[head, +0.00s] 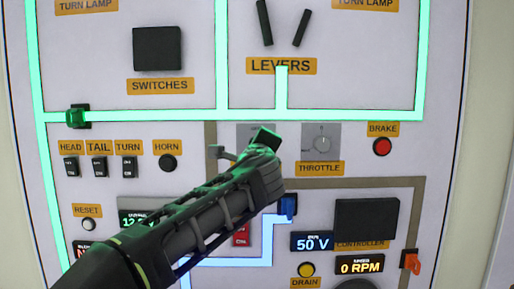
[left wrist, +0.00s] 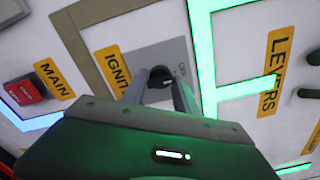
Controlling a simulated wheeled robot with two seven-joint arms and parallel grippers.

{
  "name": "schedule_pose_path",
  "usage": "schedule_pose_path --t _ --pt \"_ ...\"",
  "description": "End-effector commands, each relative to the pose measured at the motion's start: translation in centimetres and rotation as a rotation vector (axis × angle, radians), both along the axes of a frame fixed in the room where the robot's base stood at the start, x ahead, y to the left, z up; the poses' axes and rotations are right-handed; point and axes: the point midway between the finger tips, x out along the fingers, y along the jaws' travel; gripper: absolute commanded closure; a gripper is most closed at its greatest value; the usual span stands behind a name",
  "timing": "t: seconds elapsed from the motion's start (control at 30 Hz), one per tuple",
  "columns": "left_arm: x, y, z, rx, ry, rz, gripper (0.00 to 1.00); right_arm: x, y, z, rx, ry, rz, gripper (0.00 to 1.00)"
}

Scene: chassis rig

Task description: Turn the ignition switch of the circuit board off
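The ignition switch shows in the left wrist view as a dark round knob (left wrist: 160,76) on a grey plate (left wrist: 150,55), with an "OFF" mark at the plate's edge. Its orange ignition label (left wrist: 112,70) is partly covered by a finger. My left gripper (left wrist: 160,82) reaches to the plate with one finger on each side of the knob. Whether the fingers press on it is unclear. In the head view my left gripper (head: 262,140) covers the knob and most of its plate, left of the throttle dial (head: 322,143). My right gripper is not in view.
The upright panel (head: 350,85) carries glowing green and blue lines. A green connector (head: 77,117), a brake button (head: 382,146), small switches (head: 99,166) and a blue connector (head: 288,206) surround my arm. The red main switch (left wrist: 24,92) is left in the left wrist view.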

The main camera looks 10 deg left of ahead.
Motion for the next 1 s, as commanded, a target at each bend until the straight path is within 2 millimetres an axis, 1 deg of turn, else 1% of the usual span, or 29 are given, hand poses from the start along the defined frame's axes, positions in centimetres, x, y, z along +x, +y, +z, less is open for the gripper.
schedule_pose_path --t 0.03,0.2,0.47,0.57,0.67,0.9,1.0 --pt "0.0 0.0 0.0 0.000 0.000 0.000 0.60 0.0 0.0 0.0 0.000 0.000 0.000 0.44" --pt "0.0 0.0 0.0 0.002 0.000 0.000 0.47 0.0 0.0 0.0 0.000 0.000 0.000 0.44" --pt "-0.1 0.0 0.0 0.002 -0.001 0.000 0.47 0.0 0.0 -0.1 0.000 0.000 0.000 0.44" --pt "-0.6 -0.1 0.0 0.002 -0.001 0.000 0.47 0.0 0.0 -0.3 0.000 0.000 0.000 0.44" --pt "-1.6 -0.4 -0.2 0.002 -0.002 -0.002 0.47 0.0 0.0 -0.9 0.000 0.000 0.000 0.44" --pt "-5.4 -1.4 -0.2 0.000 -0.002 -0.003 0.47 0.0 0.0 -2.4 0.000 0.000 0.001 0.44" --pt "-6.7 -1.7 -0.2 0.001 -0.001 -0.002 0.47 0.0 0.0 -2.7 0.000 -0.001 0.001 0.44"
